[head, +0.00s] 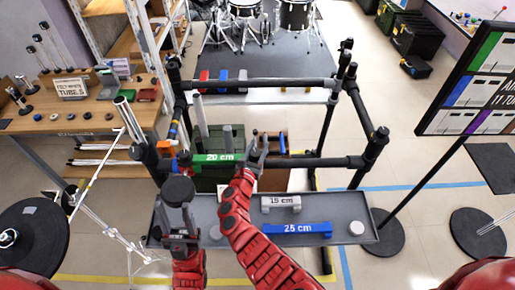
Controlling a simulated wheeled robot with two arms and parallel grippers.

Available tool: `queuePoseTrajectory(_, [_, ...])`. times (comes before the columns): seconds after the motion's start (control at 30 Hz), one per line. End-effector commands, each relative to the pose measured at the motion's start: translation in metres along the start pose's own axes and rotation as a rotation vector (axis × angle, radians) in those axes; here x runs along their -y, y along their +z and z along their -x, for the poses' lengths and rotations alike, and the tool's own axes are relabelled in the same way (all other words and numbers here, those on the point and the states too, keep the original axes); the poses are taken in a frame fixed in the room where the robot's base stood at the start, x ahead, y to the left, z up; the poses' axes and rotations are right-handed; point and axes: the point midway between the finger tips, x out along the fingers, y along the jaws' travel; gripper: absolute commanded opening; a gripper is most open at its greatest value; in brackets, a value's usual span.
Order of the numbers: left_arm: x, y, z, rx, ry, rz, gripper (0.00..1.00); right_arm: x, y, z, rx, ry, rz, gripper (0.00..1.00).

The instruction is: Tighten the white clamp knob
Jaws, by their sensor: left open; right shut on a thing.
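A green block marked "20 cm" (215,158) lies level along the front of the black tube frame (262,84). My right gripper (256,155) is at the block's right end and appears shut on it; the exact contact is small and partly hidden. My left gripper (177,190) is open, above the left end of the grey tray and just in front of the frame's left corner, left of and below the green block. I cannot make out a white clamp knob for certain; the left gripper and arm hide part of that corner.
The grey tray (345,215) holds a grey block marked "15 cm" (281,203), a blue block marked "25 cm" (297,229) and a white disc (357,227). A wooden bench (70,120) stands left, a sign stand (480,90) right.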

Motion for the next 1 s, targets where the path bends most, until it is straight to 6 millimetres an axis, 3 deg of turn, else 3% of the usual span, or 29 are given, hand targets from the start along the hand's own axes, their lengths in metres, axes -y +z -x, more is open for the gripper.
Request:
queuePoseTrajectory(0.47, [-0.0001, 0.0002, 0.001, 0.0, 0.0, 0.0, 0.5, -0.0001, 0.0014, -0.0003, 0.002, -0.015, -0.003, 0.0])
queuePoseTrajectory(0.5, [-0.0001, 0.0001, 0.0009, 0.0, 0.0, 0.0, 0.5, -0.0001, 0.0014, -0.0003, 0.002, -0.015, -0.003, 0.53])
queuePoseTrajectory(0.63, [0.0, 0.0002, 0.0009, 0.0, 0.0, 0.0, 0.5, 0.0, 0.0012, -0.0002, 0.002, -0.015, -0.003, 0.76])
queuePoseTrajectory(0.67, [-0.0001, 0.0001, 0.001, 0.0, 0.0, 0.0, 0.5, 0.0001, 0.0011, -0.0002, 0.002, -0.015, -0.003, 0.81])
queuePoseTrajectory(1.0, [0.0, 0.0001, 0.0006, 0.0, 0.0, 0.0, 0.5, 0.0006, 0.0007, -0.0001, 0.001, -0.016, -0.002, 0.81])
